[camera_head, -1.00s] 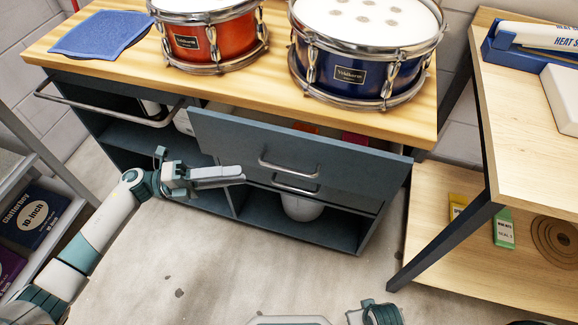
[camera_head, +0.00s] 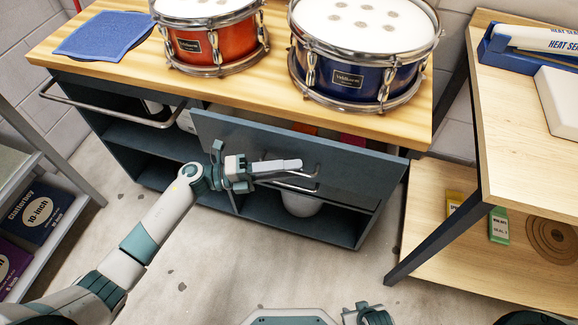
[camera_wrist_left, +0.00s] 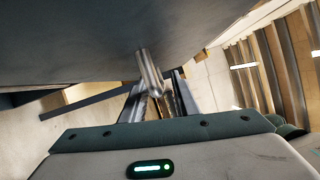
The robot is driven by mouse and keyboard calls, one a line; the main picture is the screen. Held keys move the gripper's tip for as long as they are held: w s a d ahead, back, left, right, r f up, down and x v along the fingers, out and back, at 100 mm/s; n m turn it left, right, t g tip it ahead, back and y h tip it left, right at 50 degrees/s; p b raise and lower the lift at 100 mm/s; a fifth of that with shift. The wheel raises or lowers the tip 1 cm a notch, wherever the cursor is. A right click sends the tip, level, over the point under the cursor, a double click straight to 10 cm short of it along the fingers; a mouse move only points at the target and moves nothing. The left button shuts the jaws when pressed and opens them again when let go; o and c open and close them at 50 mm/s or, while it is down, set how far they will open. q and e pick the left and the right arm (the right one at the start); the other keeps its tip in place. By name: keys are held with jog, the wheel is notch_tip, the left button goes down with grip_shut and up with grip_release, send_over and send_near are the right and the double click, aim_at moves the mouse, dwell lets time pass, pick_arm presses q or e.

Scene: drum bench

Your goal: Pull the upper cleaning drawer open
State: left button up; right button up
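The upper cleaning drawer (camera_head: 225,132) stands partly pulled out under the bench top, with its grey-blue front tilted in the head view. Its metal handle (camera_head: 301,173) is partly behind my left gripper (camera_head: 300,165), which lies along the drawer front. In the left wrist view the metal handle (camera_wrist_left: 150,72) shows between the two fingertips of my left gripper (camera_wrist_left: 162,88). The fingers look apart, and I cannot tell if they touch the handle. Part of my right gripper (camera_head: 368,314) shows at the bottom edge; its fingers are not clear.
A red drum (camera_head: 210,45) and a blue drum (camera_head: 365,70) stand on the bench top (camera_head: 130,72), with a blue cloth (camera_head: 103,35). A wooden side table (camera_head: 530,130) stands right. Floor in front is clear.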

pick_arm(q)
grip_shut()
